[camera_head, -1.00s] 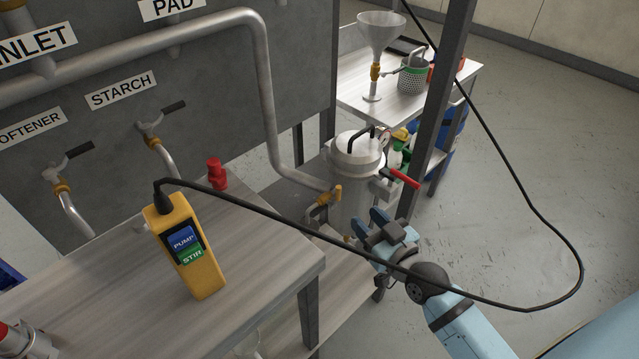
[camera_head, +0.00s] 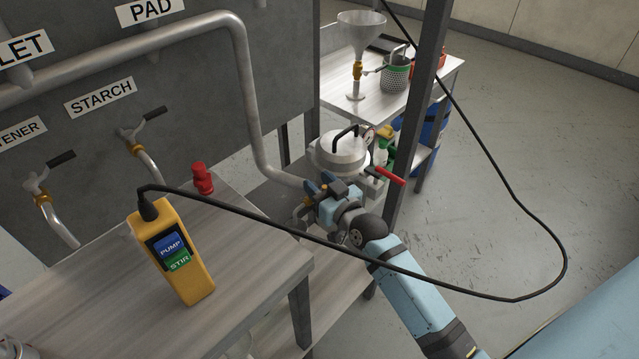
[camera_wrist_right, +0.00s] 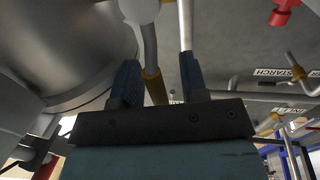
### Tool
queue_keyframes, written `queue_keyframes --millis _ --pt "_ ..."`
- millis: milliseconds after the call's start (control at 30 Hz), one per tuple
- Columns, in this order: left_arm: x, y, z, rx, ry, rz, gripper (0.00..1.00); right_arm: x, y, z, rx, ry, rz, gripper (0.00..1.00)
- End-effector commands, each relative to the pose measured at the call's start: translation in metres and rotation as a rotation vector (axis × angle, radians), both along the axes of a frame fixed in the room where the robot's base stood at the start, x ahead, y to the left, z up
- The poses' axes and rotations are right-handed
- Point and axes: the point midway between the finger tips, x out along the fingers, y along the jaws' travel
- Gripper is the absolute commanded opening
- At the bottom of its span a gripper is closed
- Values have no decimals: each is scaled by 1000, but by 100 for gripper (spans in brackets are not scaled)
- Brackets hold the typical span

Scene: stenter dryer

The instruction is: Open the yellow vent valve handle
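The silver pot (camera_head: 340,150) with a domed lid stands beside the pipe in the head view. The yellow vent valve handle, on the pot's side in the earlier head frame, is now hidden there behind my right gripper (camera_head: 319,184). In the wrist view a yellow piece (camera_wrist_right: 154,88), apparently the handle, shows between the fingers of my right gripper (camera_wrist_right: 159,82). The fingers are apart, with gaps on both sides of it. I cannot tell how deep it sits between them. My left gripper is not in view.
A bench (camera_head: 95,292) holds a yellow pendant (camera_head: 172,258) and a red fitting (camera_head: 203,178). The pendant's black cable (camera_head: 440,286) passes across my right arm in the picture. A red lever (camera_head: 389,175) and dark post (camera_head: 412,120) stand right of the gripper.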

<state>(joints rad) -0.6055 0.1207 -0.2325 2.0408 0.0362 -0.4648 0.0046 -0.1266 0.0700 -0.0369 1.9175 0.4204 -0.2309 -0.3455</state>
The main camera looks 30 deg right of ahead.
Motion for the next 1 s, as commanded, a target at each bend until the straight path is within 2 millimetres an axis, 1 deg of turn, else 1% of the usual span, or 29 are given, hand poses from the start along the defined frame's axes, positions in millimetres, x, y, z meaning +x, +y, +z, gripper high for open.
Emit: queue_keyframes --millis 33,67,100,167,200,233,500,667,867,1000 --pt "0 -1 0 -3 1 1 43 0 0 0 0 0 0 40" --pt "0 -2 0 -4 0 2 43 0 0 0 0 0 0 38" --pt "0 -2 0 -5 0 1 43 0 0 0 0 0 0 29" --pt "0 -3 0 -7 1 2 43 0 0 0 0 0 0 15" --pt "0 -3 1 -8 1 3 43 0 0 0 0 0 0 6" --pt "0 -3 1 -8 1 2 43 0 0 0 0 0 0 0" --pt "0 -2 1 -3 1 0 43 -1 0 0 -6 -2 0 0" --pt "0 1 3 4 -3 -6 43 -2 3 1 -41 -14 1 0" --pt "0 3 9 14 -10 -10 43 -4 10 1 -148 -49 2 0" --pt "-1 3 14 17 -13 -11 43 -6 17 0 -257 -89 1 0"
